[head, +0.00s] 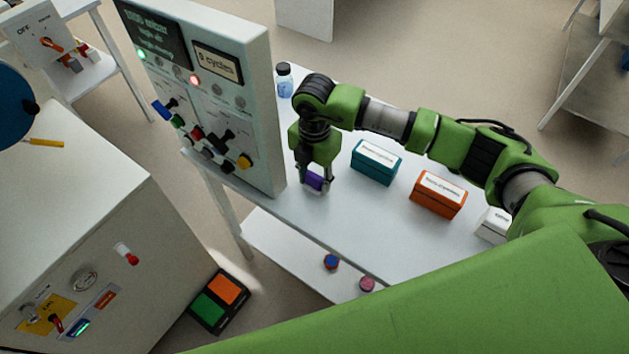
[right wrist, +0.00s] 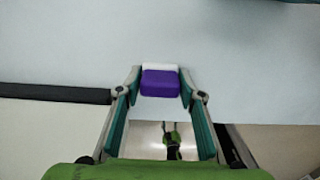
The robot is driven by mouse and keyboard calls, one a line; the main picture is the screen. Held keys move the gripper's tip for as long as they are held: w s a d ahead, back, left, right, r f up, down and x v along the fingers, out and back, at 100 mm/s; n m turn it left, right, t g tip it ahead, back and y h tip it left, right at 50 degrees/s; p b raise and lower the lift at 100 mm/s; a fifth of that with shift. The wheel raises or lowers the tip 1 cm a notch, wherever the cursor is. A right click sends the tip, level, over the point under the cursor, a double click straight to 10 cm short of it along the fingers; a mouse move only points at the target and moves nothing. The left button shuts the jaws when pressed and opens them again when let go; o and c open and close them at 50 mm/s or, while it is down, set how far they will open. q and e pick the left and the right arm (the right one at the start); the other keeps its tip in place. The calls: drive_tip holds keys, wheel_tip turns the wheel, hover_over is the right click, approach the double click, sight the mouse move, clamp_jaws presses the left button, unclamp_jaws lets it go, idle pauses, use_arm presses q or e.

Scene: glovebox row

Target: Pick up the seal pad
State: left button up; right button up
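The seal pad appears to be the small purple block with a white layer (right wrist: 160,82), centred between my right fingertips in the right wrist view. It also shows as a purple block (head: 314,181) in the head view, at the left part of the white table. My right gripper (head: 314,188) points down over the table beside the panel. Its fingertips (right wrist: 160,78) lie against both sides of the pad, with no clear gap, so it looks shut on it. I cannot tell whether the pad touches the table. My left gripper is not in view.
The upright control panel (head: 225,110) stands close left of the right gripper. A teal box (head: 375,165), an orange box (head: 438,198) and a white box (head: 493,226) stand to the right. A small bottle (head: 284,80) stands behind. A lower shelf (head: 290,250) holds two small round items.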

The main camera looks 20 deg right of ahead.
drive_tip(key=shift+c, duration=0.8)
drive_tip(key=shift+r, duration=0.1)
drive_tip(key=shift+r+b, duration=0.5)
drive_tip(key=s+d+r+b, duration=0.1)
drive_tip(key=s+r+b, duration=0.3)
drive_tip(key=s+r, duration=0.8)
drive_tip(key=shift+s+d, duration=0.25)
drive_tip(key=shift+s, duration=0.75)
drive_tip(key=shift+o, duration=0.8)
drive_tip(key=shift+f, duration=0.1)
drive_tip(key=shift+c, duration=0.6)
